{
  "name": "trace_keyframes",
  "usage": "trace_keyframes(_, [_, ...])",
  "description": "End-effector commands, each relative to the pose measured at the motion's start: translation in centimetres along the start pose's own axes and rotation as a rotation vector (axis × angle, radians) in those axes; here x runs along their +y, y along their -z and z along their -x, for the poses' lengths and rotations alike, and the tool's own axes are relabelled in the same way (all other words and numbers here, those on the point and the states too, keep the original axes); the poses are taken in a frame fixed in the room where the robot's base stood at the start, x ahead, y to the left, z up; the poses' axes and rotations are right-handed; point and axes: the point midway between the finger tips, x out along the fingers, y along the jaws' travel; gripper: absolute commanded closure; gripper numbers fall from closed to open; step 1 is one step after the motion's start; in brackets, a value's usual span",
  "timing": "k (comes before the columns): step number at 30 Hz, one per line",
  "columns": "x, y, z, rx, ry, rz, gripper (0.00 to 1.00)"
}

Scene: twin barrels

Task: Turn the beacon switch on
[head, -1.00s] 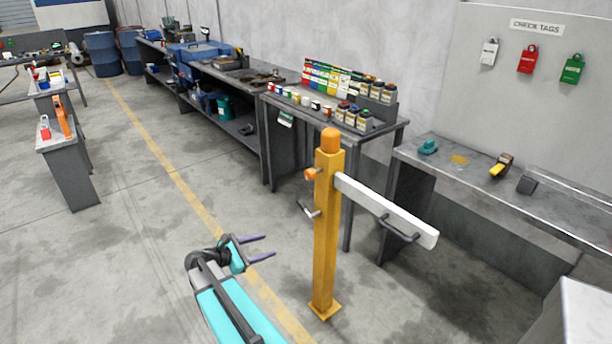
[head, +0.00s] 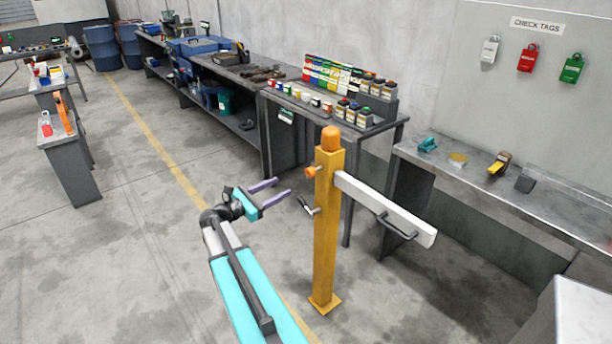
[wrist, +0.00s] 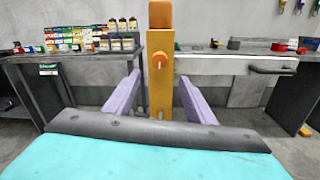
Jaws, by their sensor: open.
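A yellow post (head: 328,240) stands upright on the floor, topped by an orange beacon cap (head: 331,137). An orange knob (head: 311,171) sticks out of its side near the top; it also shows facing me in the wrist view (wrist: 160,61). Below the knob, a dark lever handle (head: 306,206) sits on the post in the head view. I cannot tell which of these is the beacon switch. My gripper (head: 284,187) is open and empty, left of the post and apart from it. In the wrist view its purple fingers frame the post, below the knob's height.
A white bar (head: 385,209) with a dark handle (head: 398,229) extends right from the post. Behind it stand a bench with several bottles and boxes (head: 340,85) and a grey worktable (head: 430,160). Open floor lies to the left.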

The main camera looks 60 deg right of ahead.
Motion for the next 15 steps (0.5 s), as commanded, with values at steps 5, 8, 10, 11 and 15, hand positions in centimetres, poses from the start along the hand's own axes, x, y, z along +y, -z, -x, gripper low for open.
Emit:
trace_keyframes(5, [0.1,-0.1,-1.5,0.0,0.001,0.0,0.5])
trace_keyframes(8, [0.0,-0.2,-2.8,-0.001,0.003,0.0,0.5])
trace_keyframes(10, [0.1,-0.2,-3.7,0.0,0.002,0.0,0.5])
trace_keyframes(11, [0.1,-0.2,-4.2,0.0,0.002,0.0,0.5])
trace_keyframes(15, [0.1,-0.1,-6.2,0.001,0.002,0.001,0.5])
